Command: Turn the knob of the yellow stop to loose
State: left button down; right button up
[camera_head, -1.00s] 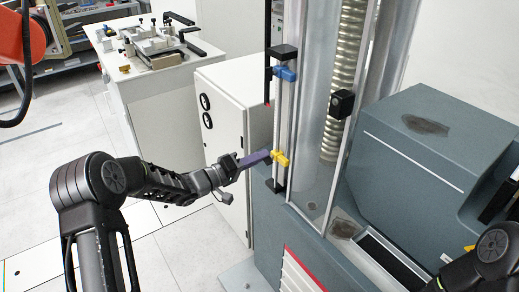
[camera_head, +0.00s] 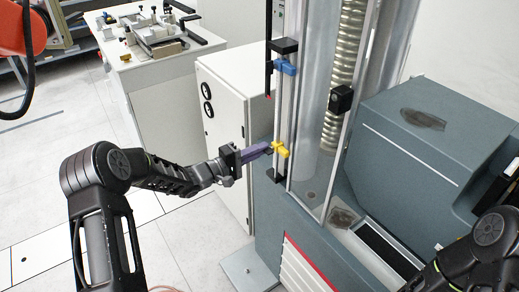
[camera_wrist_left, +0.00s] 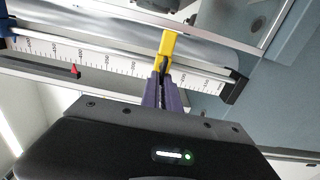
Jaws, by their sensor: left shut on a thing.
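The yellow stop (camera_head: 281,150) sits low on the vertical rail at the left of the testing machine. In the left wrist view the yellow stop (camera_wrist_left: 167,45) is on the scaled rail, straight ahead of the purple fingers. My left gripper (camera_head: 268,147) reaches it from the left, and its fingertips (camera_wrist_left: 161,76) are closed around the near end of the stop, where the knob is. The fingers hide most of the knob, so its turn cannot be read. My right gripper is out of view; part of my right arm shows at the lower right.
A blue stop (camera_head: 286,67) sits higher on the same rail, below a black bracket (camera_head: 284,45). A clear guard (camera_head: 318,150) stands right of the rail. A white cabinet (camera_head: 222,130) stands close behind my left forearm. Open floor lies left.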

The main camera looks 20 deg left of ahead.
pick_arm(q)
jog(key=c, duration=1.6)
grip_release()
jog(key=b+v, duration=0.2)
jog(key=v, duration=0.5)
jog(key=shift+s+a, duration=0.25)
jog(key=shift+s, duration=0.05)
